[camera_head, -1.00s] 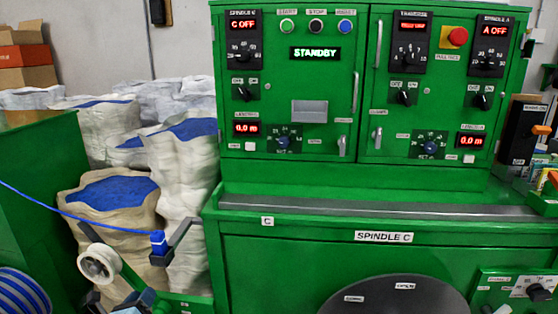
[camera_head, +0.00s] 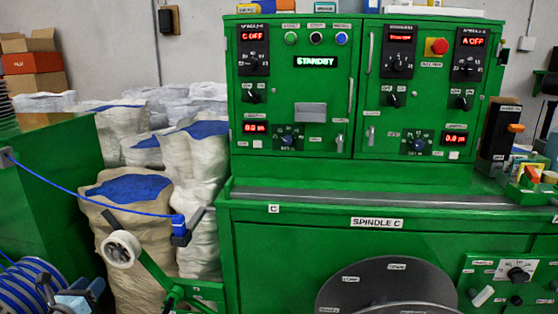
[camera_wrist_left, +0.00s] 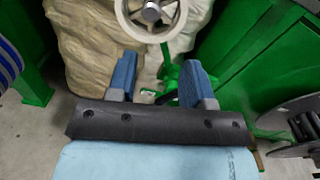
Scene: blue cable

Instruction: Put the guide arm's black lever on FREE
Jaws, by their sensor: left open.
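The green guide arm (camera_head: 150,268) stands at the cabinet's left front, with a white roller (camera_head: 122,248) and a blue cable guide block (camera_head: 178,222). The roller (camera_wrist_left: 152,14) also shows at the top of the left wrist view. I cannot clearly make out the black lever or its FREE label; a small dark part shows near the arm's pivot. My left gripper (camera_head: 80,299) is low at the left, left of the guide arm. In the left wrist view its blue fingers (camera_wrist_left: 158,80) are apart and empty, with the guide arm's green base beyond them. My right gripper is not in view.
A blue cable (camera_head: 95,200) runs from the left to the guide block. Sacks (camera_head: 130,215) stand behind the guide arm. A blue cable reel (camera_head: 30,285) is at the lower left. The spindle disc (camera_head: 385,285) and a small control panel (camera_head: 510,275) lie right.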

